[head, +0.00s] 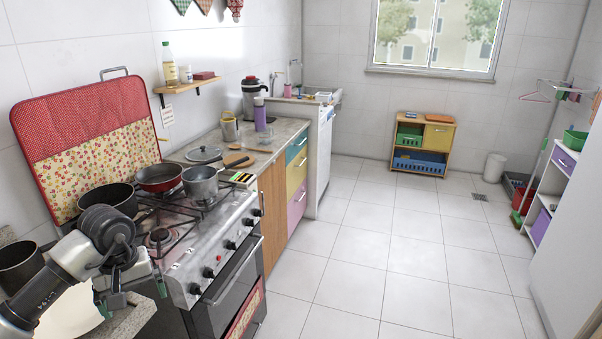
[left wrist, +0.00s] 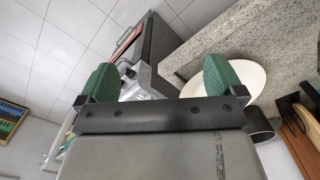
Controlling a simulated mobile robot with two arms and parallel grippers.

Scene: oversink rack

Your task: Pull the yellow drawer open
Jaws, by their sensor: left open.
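A yellow drawer front (head: 296,176) is in the counter unit past the stove, between a teal drawer above and a pink one below. It looks shut, with a light bar handle. My left gripper (head: 133,298) is at the lower left, near the stove's front corner, far from both. It is open and empty; its green fingertips stand wide apart in the left wrist view (left wrist: 160,78). My right gripper is not in view.
The stove (head: 190,285) with pots and a pan stands between my left gripper and the drawers. A white plate (head: 68,312) lies on the granite counter beside the gripper. The tiled floor (head: 390,255) is clear. A white shelf (head: 548,200) stands at right.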

